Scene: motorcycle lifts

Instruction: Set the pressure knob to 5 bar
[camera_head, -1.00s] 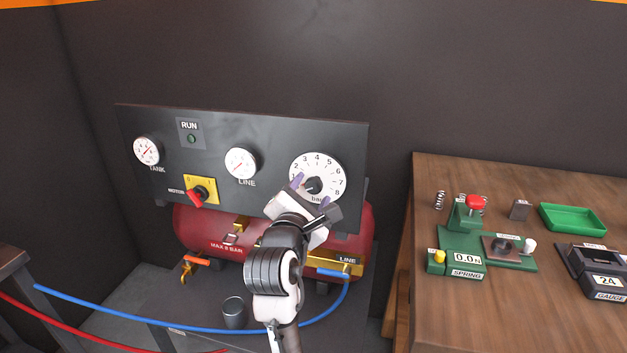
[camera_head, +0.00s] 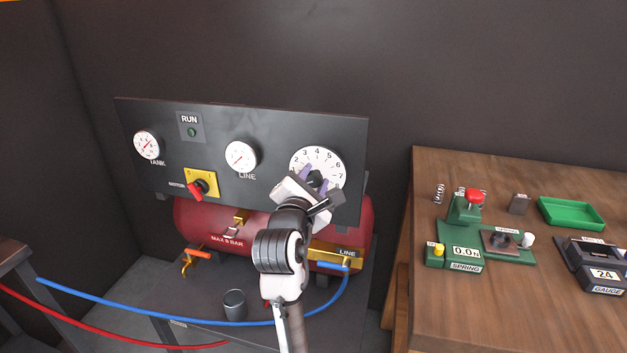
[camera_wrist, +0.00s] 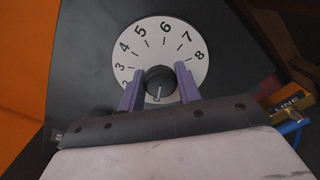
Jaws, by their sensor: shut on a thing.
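The pressure knob (camera_head: 316,178) is a dark round knob on a white dial (camera_head: 317,158) at the right of the black panel. In the wrist view the knob (camera_wrist: 159,80) sits low on the dial (camera_wrist: 160,35), whose numbers run from about 2 at lower left to 8 at right. A pale line on the knob points down in that view, away from the 5 at the top. My gripper (camera_head: 315,182) is at the dial. Its purple fingers (camera_wrist: 160,86) stand on both sides of the knob and are shut on it. They partly hide the dial's lower part.
The panel also carries a tank gauge (camera_head: 146,144), a line gauge (camera_head: 241,155), a red motor switch (camera_head: 197,190) and a RUN lamp (camera_head: 191,132). A red compressor tank (camera_head: 205,228) is below. A wooden bench (camera_head: 430,320) with spring tester (camera_head: 470,240) stands right.

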